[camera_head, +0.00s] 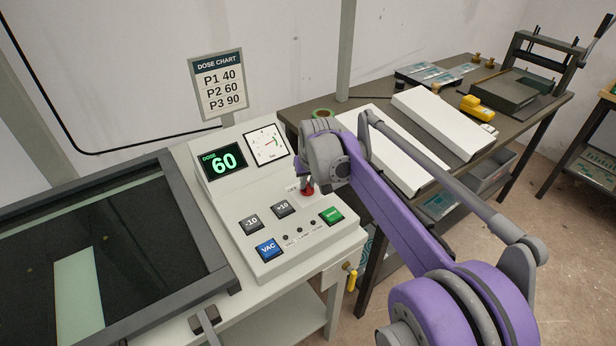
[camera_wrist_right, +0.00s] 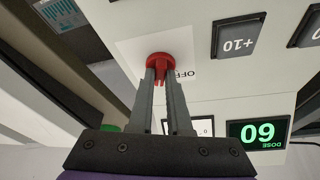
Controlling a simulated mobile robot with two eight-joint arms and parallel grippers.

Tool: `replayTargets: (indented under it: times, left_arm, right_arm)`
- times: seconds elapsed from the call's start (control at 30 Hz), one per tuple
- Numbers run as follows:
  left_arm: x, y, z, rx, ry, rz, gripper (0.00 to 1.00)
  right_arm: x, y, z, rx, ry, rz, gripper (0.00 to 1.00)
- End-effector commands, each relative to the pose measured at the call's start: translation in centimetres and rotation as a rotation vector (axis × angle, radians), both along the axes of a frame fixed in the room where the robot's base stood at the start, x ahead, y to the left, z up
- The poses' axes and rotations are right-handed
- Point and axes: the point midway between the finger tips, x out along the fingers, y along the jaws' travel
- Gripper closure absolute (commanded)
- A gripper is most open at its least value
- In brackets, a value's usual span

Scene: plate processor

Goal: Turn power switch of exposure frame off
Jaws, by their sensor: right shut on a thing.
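The power switch is a red rotary knob (camera_head: 308,191) on the exposure frame's pale control panel (camera_head: 225,196). In the right wrist view the red knob (camera_wrist_right: 162,66) shows up close, with the word OFF printed beside it. My right gripper (camera_head: 306,182) comes down on the knob from above. In the wrist view its two grey fingers (camera_wrist_right: 164,84) are shut on the knob. The fingers hide part of the knob and its label, so I cannot tell its exact setting. The dose display (camera_head: 222,162) is lit green and reads 60. My left gripper is not in view.
Grey -10 (camera_head: 250,224) and +10 (camera_head: 283,208) buttons, a blue VAC button (camera_head: 268,250) and a green button (camera_head: 331,216) lie near the knob. The dark glass frame (camera_head: 150,210) is at left. A dark table (camera_head: 297,116) with white trays stands behind my right arm.

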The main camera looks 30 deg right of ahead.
Motion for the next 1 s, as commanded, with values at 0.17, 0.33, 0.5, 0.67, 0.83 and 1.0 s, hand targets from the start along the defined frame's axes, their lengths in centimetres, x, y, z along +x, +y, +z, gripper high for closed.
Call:
replayTargets:
  times: [0.17, 0.33, 0.5, 0.67, 0.83, 1.0]
  left_arm:
    - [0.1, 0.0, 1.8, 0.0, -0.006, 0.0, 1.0]
    - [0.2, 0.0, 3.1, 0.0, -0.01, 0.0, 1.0]
    - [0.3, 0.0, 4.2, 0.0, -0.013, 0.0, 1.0]
    - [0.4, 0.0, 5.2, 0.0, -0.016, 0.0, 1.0]
    - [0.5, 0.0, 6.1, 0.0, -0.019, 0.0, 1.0]
    - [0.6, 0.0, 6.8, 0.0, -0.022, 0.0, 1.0]
  right_arm:
    - [0.0, -0.3, 0.4, 0.001, -0.002, 0.164, 1.0]
    - [0.0, -0.4, 0.3, 0.001, -0.003, 0.326, 1.0]
    - [0.1, -0.5, 0.3, 0.0, -0.003, 0.489, 1.0]
    - [0.1, -0.6, 0.3, 0.0, -0.002, 0.641, 1.0]
    - [0.2, -0.7, 0.3, 0.0, -0.002, 0.795, 1.0]
    - [0.2, -0.7, 0.2, -0.001, -0.002, 0.93, 1.0]
